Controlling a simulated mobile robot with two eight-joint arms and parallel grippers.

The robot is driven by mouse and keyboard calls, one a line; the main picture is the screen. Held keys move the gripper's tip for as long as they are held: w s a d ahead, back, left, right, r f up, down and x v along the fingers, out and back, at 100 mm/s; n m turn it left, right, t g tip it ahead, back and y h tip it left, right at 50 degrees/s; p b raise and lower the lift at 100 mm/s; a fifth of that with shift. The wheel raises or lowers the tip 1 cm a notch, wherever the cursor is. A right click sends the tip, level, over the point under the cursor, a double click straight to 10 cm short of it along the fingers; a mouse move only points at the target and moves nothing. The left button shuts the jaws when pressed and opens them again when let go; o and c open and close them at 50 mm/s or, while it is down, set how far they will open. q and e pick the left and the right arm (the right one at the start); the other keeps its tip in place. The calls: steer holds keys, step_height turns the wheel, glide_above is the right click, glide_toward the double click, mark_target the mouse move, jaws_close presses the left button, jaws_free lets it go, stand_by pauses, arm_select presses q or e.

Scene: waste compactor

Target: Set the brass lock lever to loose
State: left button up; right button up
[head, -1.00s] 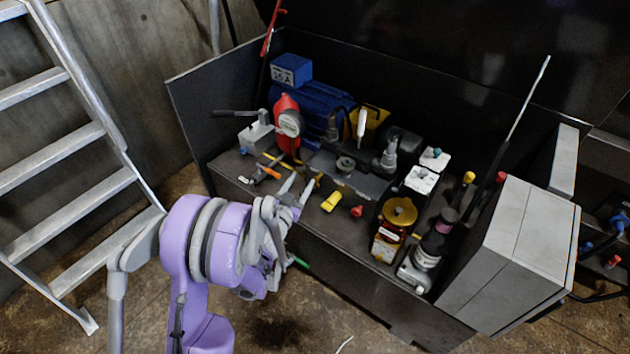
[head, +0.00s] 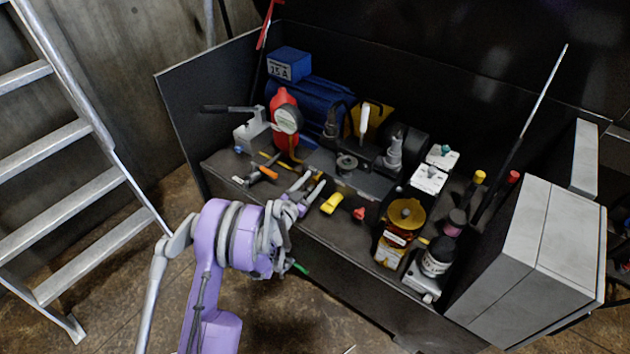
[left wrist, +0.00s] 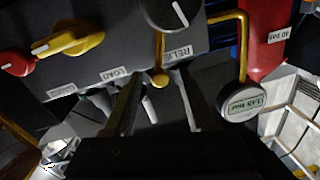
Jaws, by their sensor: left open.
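In the left wrist view a thin brass-coloured lever with a ball end (left wrist: 160,79) hangs from the edge of a dark block, beside a label that seems to read "RELIEF". I take it for the brass lock lever, but no "loose" mark is readable. My left gripper (left wrist: 157,92) is open, with one finger on each side below the ball; whether either touches it cannot be told. In the head view my left gripper (head: 306,190) reaches over the bench's front edge toward the block, and the lever is too small to make out. My right gripper is not in view.
A yellow handle (left wrist: 68,43) and red knob (left wrist: 14,64) sit on the block's left. A round gauge (left wrist: 242,101) on a brass pipe and a red cylinder (left wrist: 268,42) stand right. An amber jar (head: 404,215) and grey box (head: 530,245) occupy the bench's right.

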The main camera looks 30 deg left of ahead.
arm_select(q)
steer(key=shift+w, duration=0.75)
jaws_close()
stand_by(0.9)
